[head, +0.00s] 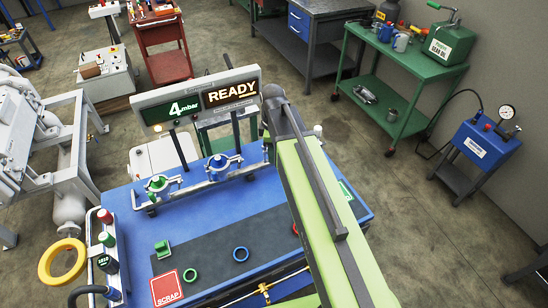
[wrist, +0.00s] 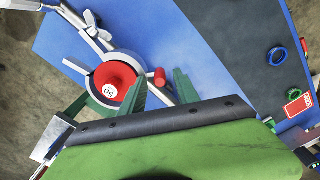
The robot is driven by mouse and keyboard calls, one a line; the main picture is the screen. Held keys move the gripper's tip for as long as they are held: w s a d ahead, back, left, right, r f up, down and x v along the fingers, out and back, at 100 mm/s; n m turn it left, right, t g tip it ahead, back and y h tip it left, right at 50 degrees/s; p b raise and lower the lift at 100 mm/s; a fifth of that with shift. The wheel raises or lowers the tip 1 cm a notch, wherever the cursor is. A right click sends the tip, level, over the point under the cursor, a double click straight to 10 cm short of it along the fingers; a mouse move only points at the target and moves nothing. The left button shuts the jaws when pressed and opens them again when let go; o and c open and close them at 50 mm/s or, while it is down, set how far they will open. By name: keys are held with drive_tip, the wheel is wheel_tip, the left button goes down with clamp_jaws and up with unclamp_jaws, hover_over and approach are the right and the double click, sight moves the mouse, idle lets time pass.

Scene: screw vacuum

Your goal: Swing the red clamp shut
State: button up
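In the wrist view a red disc marked 50 (wrist: 113,79) sits inside a pale metal clamp ring (wrist: 91,83). A short red cylinder (wrist: 160,77), which looks like the clamp's handle, stands just right of the ring. My gripper (wrist: 160,80) has two green fingers, spread apart. The red handle shows between their tips; I see no contact. I cannot tell whether the clamp is fully open. In the head view my green arm hides the red clamp and my gripper.
A green clamp (head: 157,184) and a blue clamp (head: 218,163) stand along the rail on the blue bench (head: 245,205). A green ring (head: 191,274), a blue ring (head: 240,254) and a red scrap plate (head: 167,288) lie at the front. The display (head: 200,101) reads 4 mbar and READY.

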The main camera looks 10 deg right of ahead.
drive_tip(key=shift+r, duration=0.1)
clamp_jaws()
idle(1.3)
